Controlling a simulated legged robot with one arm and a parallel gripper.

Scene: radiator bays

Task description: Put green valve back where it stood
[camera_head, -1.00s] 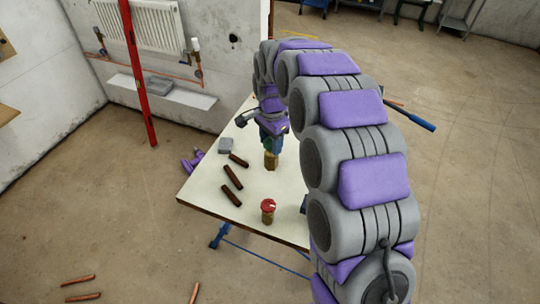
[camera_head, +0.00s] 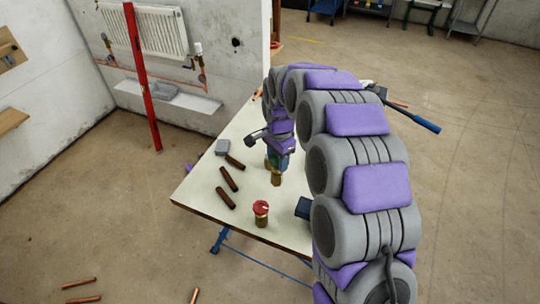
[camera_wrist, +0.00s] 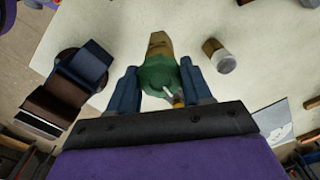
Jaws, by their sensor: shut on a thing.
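The green valve (camera_wrist: 160,72) has a green cap and a brass body. My gripper (camera_wrist: 158,82) is shut on it, with a blue finger on each side of the green part. In the head view my gripper (camera_head: 278,157) is over the middle of the pale table (camera_head: 195,190), and the valve's brass lower end (camera_head: 276,177) shows below it, pointing down. I cannot tell whether that end touches the table top. A red-capped valve (camera_head: 261,213) stands upright near the table's front edge, apart from my gripper.
Several dark brown pieces (camera_head: 229,179) and a grey block (camera_head: 222,147) lie on the table's left side. A dark blue block (camera_head: 303,208) is at the right, partly behind my arm. A brass cylinder (camera_wrist: 218,55) is beside the held valve. Copper pipes (camera_head: 82,299) lie on the floor.

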